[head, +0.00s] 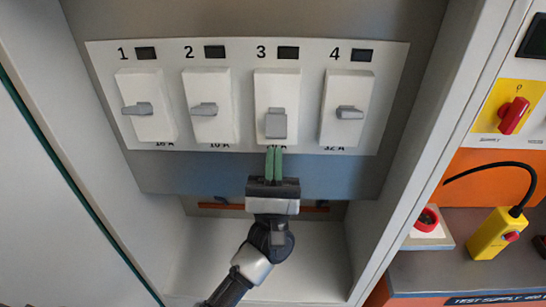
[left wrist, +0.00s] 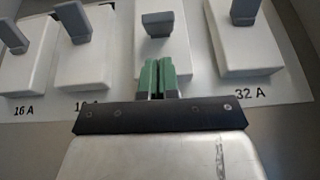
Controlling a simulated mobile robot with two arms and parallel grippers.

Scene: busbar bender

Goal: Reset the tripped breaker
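Four breakers in a row sit on a white panel (head: 300,146), numbered 1 to 4. The lever of breaker 3 (head: 276,124) hangs lower than the others and looks different from them. The levers of breaker 1 (head: 137,109), breaker 2 (head: 203,109) and breaker 4 (head: 350,112) stick out sideways at a similar height. My left gripper (head: 274,150) is just below breaker 3's lever, its green fingers together with nothing between them. In the left wrist view the fingertips (left wrist: 161,64) are close under that lever (left wrist: 158,24); contact cannot be told. My right gripper is not in view.
The cabinet's side walls (head: 410,120) flank the panel closely. To the right are a red rotary switch (head: 513,115) on yellow, a red button (head: 427,219) and a yellow pendant (head: 491,234) with a black cable. An orange bar (head: 222,206) runs behind my gripper.

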